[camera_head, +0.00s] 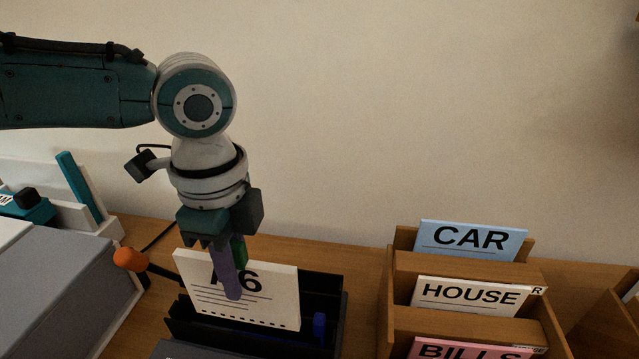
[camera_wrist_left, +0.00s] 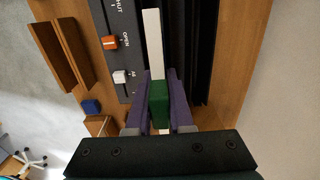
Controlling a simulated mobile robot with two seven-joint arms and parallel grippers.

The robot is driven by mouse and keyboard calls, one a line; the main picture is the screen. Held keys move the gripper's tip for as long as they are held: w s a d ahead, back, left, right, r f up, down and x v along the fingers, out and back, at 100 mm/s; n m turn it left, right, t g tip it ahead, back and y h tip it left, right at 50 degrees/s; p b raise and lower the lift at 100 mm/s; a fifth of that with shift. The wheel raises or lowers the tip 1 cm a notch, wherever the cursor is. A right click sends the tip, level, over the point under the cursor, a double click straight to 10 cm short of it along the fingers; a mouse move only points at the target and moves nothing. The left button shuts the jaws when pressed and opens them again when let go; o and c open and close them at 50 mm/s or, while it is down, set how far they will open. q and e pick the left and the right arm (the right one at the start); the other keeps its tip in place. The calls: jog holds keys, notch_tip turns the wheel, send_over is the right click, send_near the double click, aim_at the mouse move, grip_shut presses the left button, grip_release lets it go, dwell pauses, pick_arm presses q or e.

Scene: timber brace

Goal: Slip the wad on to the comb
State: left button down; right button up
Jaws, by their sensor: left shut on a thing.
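The wad (camera_head: 275,295) is a white pad marked with a large, partly covered "6" and a row of holes along its lower edge. It stands nearly upright over the black binding machine (camera_head: 335,283). My left gripper (camera_head: 237,268) is shut on its upper edge, with a purple finger across its front face. In the left wrist view the wad (camera_wrist_left: 153,40) shows edge-on, with a green block (camera_wrist_left: 159,104) between the fingers. I cannot make out the comb or whether the holes meet it. My right gripper is not in view.
An orange-knobbed lever (camera_head: 130,259) is left of the wad. The wrist view shows an orange slider (camera_wrist_left: 110,42) by "OPEN" and a white slider (camera_wrist_left: 120,76). A wooden rack (camera_head: 400,264) with CAR, HOUSE and BILLS cards stands right. Grey boxes (camera_head: 65,285) stand left.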

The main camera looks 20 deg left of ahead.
aim_at(248, 319)
pick_arm(q)
jog(key=shift+f+b, duration=2.05)
jog(key=shift+f, duration=0.8)
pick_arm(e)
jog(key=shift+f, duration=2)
pick_arm(q)
jog(key=shift+c, duration=1.2)
grip_release()
jog(key=shift+r, duration=0.1)
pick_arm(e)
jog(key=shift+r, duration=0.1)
pick_arm(q)
notch_tip(248, 319, up, 8)
jog(key=p, duration=0.8)
jog(key=shift+p, duration=0.4)
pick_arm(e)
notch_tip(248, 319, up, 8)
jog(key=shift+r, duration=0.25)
